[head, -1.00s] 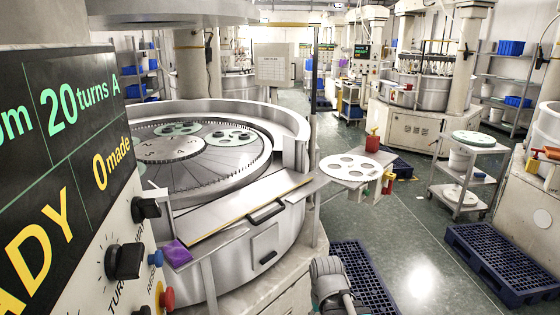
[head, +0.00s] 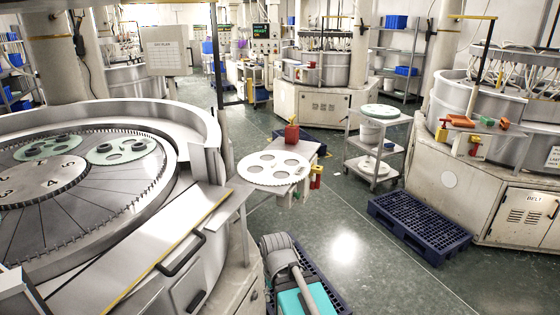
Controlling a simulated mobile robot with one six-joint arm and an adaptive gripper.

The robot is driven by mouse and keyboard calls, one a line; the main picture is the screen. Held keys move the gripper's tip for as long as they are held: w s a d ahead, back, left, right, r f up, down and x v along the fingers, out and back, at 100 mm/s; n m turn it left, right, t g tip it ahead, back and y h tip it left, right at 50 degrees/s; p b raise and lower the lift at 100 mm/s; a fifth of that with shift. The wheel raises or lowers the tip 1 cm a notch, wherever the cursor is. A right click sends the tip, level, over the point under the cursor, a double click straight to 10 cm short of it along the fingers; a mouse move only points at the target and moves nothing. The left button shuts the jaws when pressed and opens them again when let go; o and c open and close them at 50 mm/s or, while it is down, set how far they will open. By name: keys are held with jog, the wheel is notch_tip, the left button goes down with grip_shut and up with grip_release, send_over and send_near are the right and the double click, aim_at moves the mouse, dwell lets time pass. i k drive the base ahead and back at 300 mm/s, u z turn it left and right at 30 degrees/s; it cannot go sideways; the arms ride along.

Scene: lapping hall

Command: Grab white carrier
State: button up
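A white carrier (head: 273,167), a flat round disc with several large holes, lies on a small side table (head: 312,150) just right of the large lapping machine. Its near left edge reaches close to the machine's front ledge. My gripper cannot be made out in the head view. Only what looks like a grey link of my arm shows at the bottom middle, below and in front of the carrier, apart from it.
The lapping machine (head: 205,130) with green carriers (head: 122,146) fills the left. A red container (head: 292,133) stands behind the white carrier. A cart (head: 392,150) and a blue pallet (head: 418,222) stand to the right. Green floor (head: 345,250) between is clear.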

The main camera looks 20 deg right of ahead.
aim_at(298, 173)
jog(key=z, duration=0.15)
jog(key=i, duration=0.95)
jog(key=z, duration=0.15)
